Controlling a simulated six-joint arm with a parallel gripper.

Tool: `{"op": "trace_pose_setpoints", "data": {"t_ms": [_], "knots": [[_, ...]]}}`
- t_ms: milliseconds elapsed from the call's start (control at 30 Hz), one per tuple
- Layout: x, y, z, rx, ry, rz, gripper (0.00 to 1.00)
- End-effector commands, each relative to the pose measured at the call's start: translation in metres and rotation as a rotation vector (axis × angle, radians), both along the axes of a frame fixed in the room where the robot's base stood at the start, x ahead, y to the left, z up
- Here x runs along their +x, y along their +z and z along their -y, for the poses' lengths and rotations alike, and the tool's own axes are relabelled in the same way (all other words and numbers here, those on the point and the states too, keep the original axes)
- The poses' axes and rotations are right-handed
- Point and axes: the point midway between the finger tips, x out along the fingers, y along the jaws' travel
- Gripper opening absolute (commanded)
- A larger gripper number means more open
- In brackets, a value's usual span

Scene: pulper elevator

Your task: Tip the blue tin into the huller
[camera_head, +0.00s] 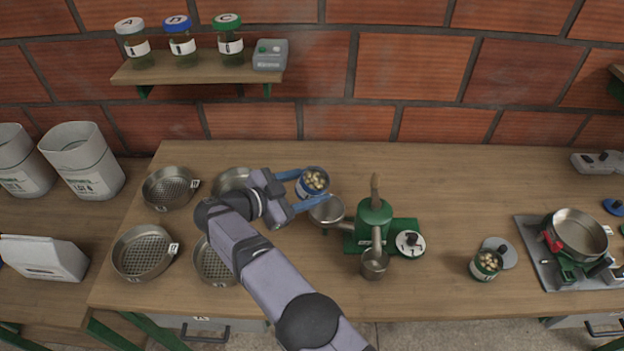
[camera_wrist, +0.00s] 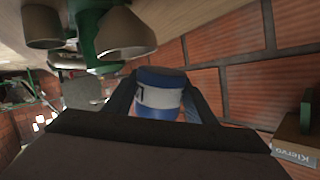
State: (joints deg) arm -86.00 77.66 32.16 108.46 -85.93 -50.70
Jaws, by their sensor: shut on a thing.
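The blue tin (camera_head: 313,182), with a white label band, holds pale beans that show at its open top. My gripper (camera_head: 311,188) is shut on it, with a blue finger on either side. In the wrist view the tin (camera_wrist: 159,95) sits between the fingers of my gripper (camera_wrist: 160,100). The tin is held close to the huller's metal hopper (camera_head: 328,210), just up and left of it in the head view. The huller (camera_head: 374,218) has a green body, a crank and a metal cup (camera_head: 374,263) at its front. I cannot tell the tin's exact height over the hopper.
Several round sieves (camera_head: 145,252) lie left, partly behind my arm. A shelf (camera_head: 198,70) holds jars. The back centre bench is clear.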

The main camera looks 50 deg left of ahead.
Motion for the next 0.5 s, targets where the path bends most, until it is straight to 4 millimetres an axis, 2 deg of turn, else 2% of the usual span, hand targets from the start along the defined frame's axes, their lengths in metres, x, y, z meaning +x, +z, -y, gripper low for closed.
{"op": "trace_pose_setpoints", "data": {"t_ms": [33,500], "knots": [[0.0001,0.0064,-0.0004,0.018,0.000,-0.007,0.25],[-0.0009,0.0112,-0.0026,0.191,-0.001,-0.066,0.25]]}}
